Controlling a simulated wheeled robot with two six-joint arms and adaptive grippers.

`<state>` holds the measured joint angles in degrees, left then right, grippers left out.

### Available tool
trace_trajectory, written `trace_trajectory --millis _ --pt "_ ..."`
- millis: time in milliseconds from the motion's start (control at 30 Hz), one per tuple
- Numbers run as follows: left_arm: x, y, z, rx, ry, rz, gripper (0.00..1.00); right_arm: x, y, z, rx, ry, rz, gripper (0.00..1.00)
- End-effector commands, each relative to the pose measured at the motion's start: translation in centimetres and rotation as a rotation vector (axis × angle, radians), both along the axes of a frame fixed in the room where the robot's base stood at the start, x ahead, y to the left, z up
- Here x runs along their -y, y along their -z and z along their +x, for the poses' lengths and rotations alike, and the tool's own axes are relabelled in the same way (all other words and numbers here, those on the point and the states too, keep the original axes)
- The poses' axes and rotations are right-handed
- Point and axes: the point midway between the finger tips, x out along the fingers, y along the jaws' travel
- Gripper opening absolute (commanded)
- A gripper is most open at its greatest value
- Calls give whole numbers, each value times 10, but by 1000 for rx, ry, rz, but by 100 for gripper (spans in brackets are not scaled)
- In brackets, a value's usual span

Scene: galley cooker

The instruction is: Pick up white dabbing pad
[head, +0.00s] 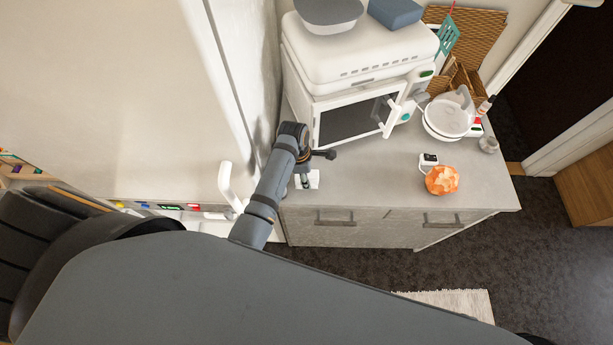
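A small white item (314,179), which may be the white dabbing pad, lies near the front left edge of the counter (365,185). It is partly hidden by the end of my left arm. My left gripper (305,181) points down over it. At this size I cannot tell whether the fingers are open or shut, or whether they touch the white item. My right gripper is not in view.
A white microwave (355,118) stands behind my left gripper with a white appliance (355,55) on it. An orange crumpled item (441,180), a small white-and-black item (428,160) and a white bowl (447,117) are to the right. The counter's front middle is clear.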

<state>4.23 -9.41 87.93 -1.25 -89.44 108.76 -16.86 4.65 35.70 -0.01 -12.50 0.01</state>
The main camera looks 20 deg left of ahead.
Motion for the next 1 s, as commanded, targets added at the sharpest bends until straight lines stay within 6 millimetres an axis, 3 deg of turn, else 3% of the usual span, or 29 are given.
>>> trace_trajectory --millis 167,533,867,1000 --pt "0 0 0 1 0 0 52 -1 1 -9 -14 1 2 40" --pt "0 0 0 1 0 0 2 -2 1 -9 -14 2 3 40" --pt "0 -2 2 1 1 0 0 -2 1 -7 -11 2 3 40" --pt "1 -16 12 4 5 -1 0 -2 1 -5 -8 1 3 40"
